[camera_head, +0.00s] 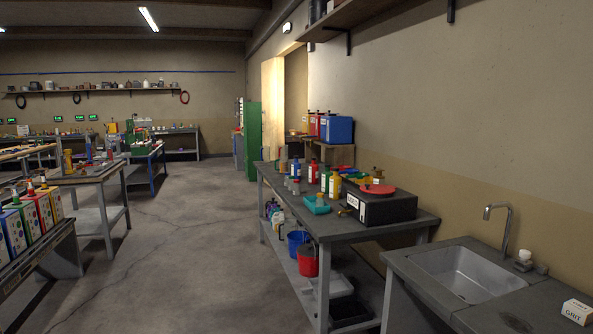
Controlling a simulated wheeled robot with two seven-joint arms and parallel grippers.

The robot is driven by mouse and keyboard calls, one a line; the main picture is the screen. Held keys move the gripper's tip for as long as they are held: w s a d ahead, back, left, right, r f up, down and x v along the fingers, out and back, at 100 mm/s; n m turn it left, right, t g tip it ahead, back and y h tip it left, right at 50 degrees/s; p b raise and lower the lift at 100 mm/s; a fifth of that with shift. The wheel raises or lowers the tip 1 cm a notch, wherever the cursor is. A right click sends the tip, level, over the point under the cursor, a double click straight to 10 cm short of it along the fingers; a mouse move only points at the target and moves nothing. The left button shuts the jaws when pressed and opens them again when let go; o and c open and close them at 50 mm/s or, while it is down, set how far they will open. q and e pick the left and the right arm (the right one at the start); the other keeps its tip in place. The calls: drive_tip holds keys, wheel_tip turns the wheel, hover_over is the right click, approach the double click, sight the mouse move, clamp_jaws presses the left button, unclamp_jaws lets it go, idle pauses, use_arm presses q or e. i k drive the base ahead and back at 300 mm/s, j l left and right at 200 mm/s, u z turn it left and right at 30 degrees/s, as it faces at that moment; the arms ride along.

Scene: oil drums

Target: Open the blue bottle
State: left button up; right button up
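A blue bottle (295,169) stands upright near the far left part of the dark workbench (285,212). It is small in the head view, and its cap cannot be made out clearly. Red bottles (312,172) and a yellow bottle (335,185) stand to its right on the same bench. Neither of my grippers is in view.
A black box with a red disc (377,189) sits at the bench's near end. Red (307,262) and blue (298,243) buckets rest below. A sink (465,274) is at the right. Colourful containers (40,210) stand at the left. The floor (185,245) between is clear.

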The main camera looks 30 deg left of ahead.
sight(295, 166)
drive_tip(key=i+j+u, duration=1.15)
drive_tip(key=i+u, duration=0.2)
